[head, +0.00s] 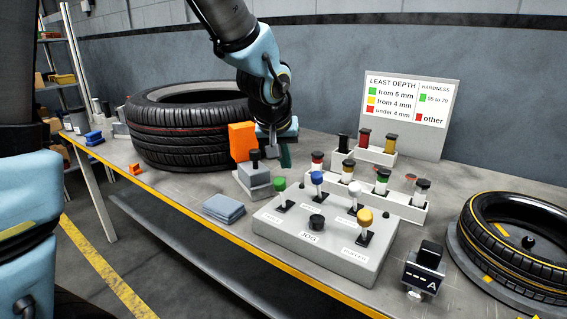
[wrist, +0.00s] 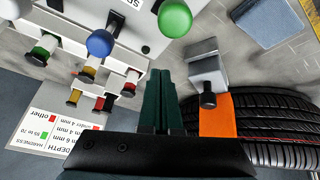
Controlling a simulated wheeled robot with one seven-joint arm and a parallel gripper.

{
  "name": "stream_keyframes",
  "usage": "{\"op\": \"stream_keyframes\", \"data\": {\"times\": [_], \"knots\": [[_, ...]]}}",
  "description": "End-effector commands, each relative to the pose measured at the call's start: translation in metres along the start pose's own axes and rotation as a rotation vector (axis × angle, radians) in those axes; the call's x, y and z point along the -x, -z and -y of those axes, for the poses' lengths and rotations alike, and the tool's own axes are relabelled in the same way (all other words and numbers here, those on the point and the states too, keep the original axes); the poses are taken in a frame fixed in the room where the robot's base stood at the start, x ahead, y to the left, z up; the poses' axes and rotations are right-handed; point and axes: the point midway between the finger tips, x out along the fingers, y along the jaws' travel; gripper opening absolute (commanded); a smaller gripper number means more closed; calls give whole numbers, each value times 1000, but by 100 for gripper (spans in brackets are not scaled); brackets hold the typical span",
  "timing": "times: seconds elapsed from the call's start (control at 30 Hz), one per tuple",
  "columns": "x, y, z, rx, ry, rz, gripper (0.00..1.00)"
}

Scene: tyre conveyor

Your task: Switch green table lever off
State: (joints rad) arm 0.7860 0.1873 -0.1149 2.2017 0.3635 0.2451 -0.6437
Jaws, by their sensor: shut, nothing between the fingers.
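The green-knobbed lever (head: 280,185) stands at the back left of a light grey control box (head: 330,272) on the table. In the wrist view its green knob (wrist: 175,18) is at the top centre, ahead of my fingertips and apart from them. My gripper (head: 285,158) hangs above and behind the lever, shut and empty. Its dark green fingers (wrist: 160,88) lie together in the wrist view. The lever's lower part is hidden by the knob in the wrist view.
Blue (head: 317,178), white (head: 364,215) and yellow (head: 365,216) levers and a black knob (head: 317,222) share the box. A grey block with an orange plate (head: 242,138) stands close left of my gripper. A tyre (head: 185,125) is behind; capped gauges (head: 381,182) stand right.

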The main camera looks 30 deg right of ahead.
Motion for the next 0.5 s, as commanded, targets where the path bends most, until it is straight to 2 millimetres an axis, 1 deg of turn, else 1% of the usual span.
{"op": "stream_keyframes", "data": {"times": [0.03,0.1,0.3,0.5], "knots": [[1,8,0,2,1,1,0],[16,5,2,3,1,-4,0],[52,1,3,3,1,-4,0],[83,-3,4,0,0,-3,0]]}}
